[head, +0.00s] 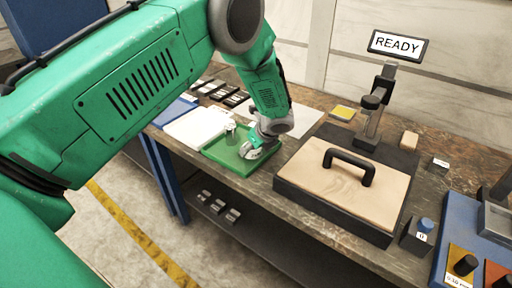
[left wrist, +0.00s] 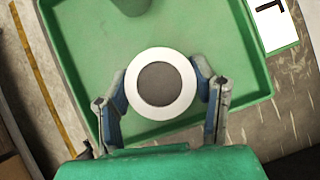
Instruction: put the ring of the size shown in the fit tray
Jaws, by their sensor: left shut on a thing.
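A white ring (left wrist: 160,111) with a grey-brown centre is in the left wrist view. My left gripper (left wrist: 162,80) is shut on it, with one finger at each side. The ring is over the green tray (left wrist: 85,45); I cannot tell whether it touches the tray floor. In the head view my left gripper (head: 258,147) is low over the right part of the green tray (head: 228,160), and the ring cannot be made out there. A small grey-green cylinder (head: 230,130) stands in the tray. My right gripper is not in view.
A wooden-topped box (head: 320,190) with a black handle is right of the tray. Behind it stands a microscope-like stand (head: 370,118) below a READY sign (head: 397,45). White sheets (head: 197,128) and dark slotted pieces (head: 222,92) lie left of and behind the tray. A blue panel with knobs (head: 465,265) is far right.

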